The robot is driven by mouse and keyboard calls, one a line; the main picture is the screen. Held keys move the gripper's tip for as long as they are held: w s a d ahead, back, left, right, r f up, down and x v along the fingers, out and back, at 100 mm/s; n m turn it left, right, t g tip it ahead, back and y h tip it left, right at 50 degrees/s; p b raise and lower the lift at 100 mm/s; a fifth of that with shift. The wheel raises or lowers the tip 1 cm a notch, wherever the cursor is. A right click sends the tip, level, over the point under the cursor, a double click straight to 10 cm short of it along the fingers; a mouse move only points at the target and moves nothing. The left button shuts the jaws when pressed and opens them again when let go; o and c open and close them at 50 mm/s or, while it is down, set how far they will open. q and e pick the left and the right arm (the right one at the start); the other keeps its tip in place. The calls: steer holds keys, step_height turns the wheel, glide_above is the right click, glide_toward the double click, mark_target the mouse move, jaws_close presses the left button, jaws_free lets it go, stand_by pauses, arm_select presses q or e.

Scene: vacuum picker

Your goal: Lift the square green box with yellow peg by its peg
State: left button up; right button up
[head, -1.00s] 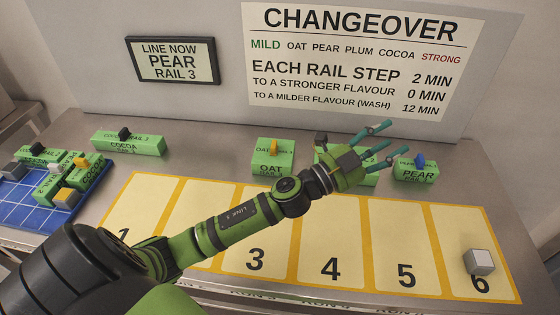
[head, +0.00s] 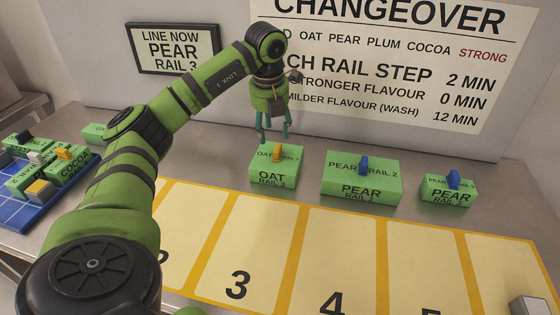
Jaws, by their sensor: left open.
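The square green box (head: 271,180) labelled OAT stands upright on the grey table, with a yellow peg (head: 278,152) on its top. My left gripper (head: 274,138) points down just above and behind this box in the head view. Its teal fingers are open and spread, with nothing between them. The fingertips are close to the peg's height in the picture; I cannot tell whether they are level with it. My right gripper is not in view.
To the right stand a wide green PEAR box (head: 361,191) and a smaller PEAR box (head: 446,197), both with blue pegs. A blue tray (head: 28,212) at left holds several boxes, some with yellow pegs. Numbered yellow pads (head: 245,235) lie in front. A sign wall rises behind.

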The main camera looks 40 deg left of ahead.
mark_target(276, 147)
arm_select(q)
steer(key=f, duration=0.1)
steer(key=f+p, duration=0.1)
steer(key=f, duration=0.1)
steer(key=w+f, duration=0.1)
steer(key=f, duration=0.1)
steer(key=shift+f+p, duration=0.25)
steer(key=shift+p, duration=0.05)
steer(key=shift+f, duration=0.4)
jaws_close()
